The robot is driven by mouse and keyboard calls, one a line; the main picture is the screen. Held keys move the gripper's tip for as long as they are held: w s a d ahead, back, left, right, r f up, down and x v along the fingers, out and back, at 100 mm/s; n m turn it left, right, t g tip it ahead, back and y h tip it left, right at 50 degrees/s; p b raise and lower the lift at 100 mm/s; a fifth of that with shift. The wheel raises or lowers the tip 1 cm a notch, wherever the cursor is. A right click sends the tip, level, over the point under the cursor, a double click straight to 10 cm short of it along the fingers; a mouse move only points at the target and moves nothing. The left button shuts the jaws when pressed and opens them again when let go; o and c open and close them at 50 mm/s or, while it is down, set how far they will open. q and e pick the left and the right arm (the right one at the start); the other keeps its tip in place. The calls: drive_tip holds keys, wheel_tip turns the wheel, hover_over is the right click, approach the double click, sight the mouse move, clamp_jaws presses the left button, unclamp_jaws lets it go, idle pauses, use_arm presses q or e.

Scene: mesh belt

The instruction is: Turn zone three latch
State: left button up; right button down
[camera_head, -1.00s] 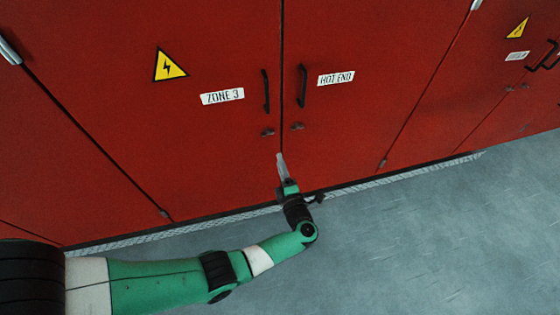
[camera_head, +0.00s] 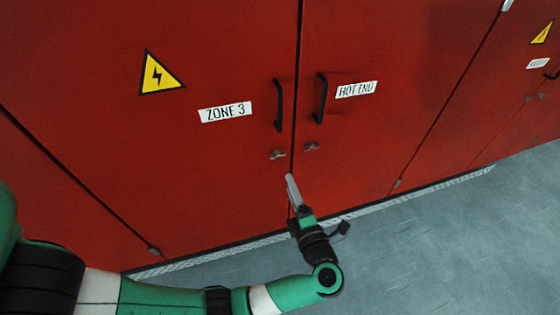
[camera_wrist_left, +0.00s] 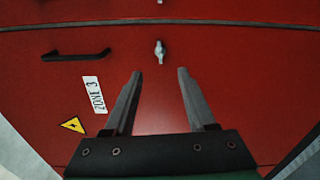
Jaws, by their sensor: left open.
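The zone three latch (camera_head: 278,155) is a small grey metal turn-latch on the red door, below that door's black handle (camera_head: 279,105) and the "ZONE 3" label (camera_head: 225,112). It also shows in the left wrist view (camera_wrist_left: 160,51), ahead of the fingers. My left gripper (camera_head: 292,178) is just below and to the right of the latch in the head view. In the left wrist view its two fingers (camera_wrist_left: 160,75) are spread apart, with nothing between them. The latch lies beyond the tips, roughly centred between them. My right gripper is not in view.
A second latch (camera_head: 311,146) and handle (camera_head: 321,98) are on the neighbouring "HOT END" (camera_head: 356,90) door, across a narrow seam. A yellow warning sign (camera_head: 160,74) is on the zone three door. Grey floor (camera_head: 450,240) is clear at lower right.

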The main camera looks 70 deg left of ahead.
sight(278, 157)
use_arm(q)
drive_tip(key=a, duration=0.3)
drive_tip(key=w+a, duration=0.1)
drive_tip(key=a, duration=0.3)
drive_tip(key=a+b, duration=0.1)
drive_tip(key=a, duration=0.3)
drive_tip(key=shift+w, duration=0.15)
drive_tip(key=shift+c, duration=0.3)
clamp_jaws()
